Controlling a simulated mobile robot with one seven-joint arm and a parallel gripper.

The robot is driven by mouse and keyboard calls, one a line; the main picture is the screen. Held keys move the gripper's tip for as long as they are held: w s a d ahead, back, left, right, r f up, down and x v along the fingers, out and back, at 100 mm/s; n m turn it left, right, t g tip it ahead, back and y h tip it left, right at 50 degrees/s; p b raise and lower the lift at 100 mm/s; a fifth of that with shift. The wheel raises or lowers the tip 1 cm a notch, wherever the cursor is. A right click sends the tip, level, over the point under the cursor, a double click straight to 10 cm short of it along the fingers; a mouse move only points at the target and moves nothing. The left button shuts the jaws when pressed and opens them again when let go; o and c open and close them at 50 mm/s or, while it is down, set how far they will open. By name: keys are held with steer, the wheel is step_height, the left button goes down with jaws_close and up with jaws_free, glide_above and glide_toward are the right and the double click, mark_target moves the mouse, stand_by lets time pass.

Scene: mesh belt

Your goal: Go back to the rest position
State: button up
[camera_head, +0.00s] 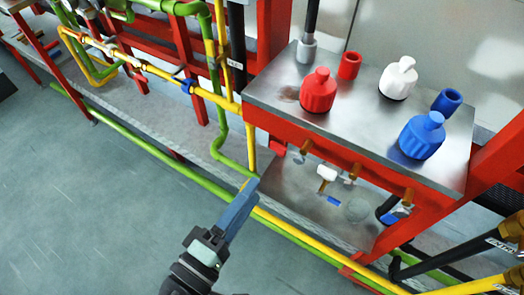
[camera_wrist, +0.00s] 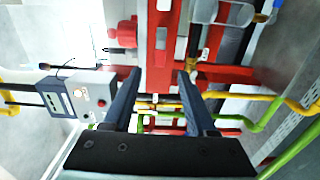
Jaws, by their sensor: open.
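My gripper (camera_head: 248,187) is in the lower middle of the head view, pointing up and to the right. It hangs over the floor and the green and yellow pipes, left of the red-framed steel bench (camera_head: 268,84). In the wrist view my gripper (camera_wrist: 159,76) shows two dark fingers spread apart. Nothing is held between them; only red framework and pipes show beyond. The head view sees the fingers nearly edge-on, so their gap is hard to make out there.
On the bench stand a red bottle-shaped part (camera_head: 318,91), a white one (camera_head: 398,78) and a blue one (camera_head: 422,136). Valves (camera_head: 327,174) sit below the bench edge. A yellow pipe (camera_head: 285,230) and a green pipe (camera_head: 160,148) run along the floor. Open floor (camera_head: 80,220) lies left.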

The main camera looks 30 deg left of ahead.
steer(key=shift+s, duration=0.45)
steer(key=w+d+r+m+t+h, duration=0.1)
steer(key=w+d+r+m, duration=0.2)
steer(key=w+r+m, duration=0.65)
steer(key=w+d+r+m+t+h, duration=0.1)
steer(key=w+d+r+m, duration=0.4)
steer(key=r, duration=0.9)
steer(key=s+d+r+m+t+y+p, duration=0.1)
steer(key=r+p, duration=0.3)
steer(key=r, duration=0.8)
steer(key=s+d+r+m+t+p, duration=0.1)
steer(key=s+d+r+t+p, duration=0.2)
steer(key=r, duration=0.9)
steer(key=s+d+r+m+t+y+p, duration=0.1)
steer(key=r+p, duration=0.4)
steer(key=r, duration=0.7)
steer(key=shift+s+d+r+t+y, duration=0.35)
steer(key=shift+s+d+t, duration=0.45)
steer(key=shift+t, duration=0.4)
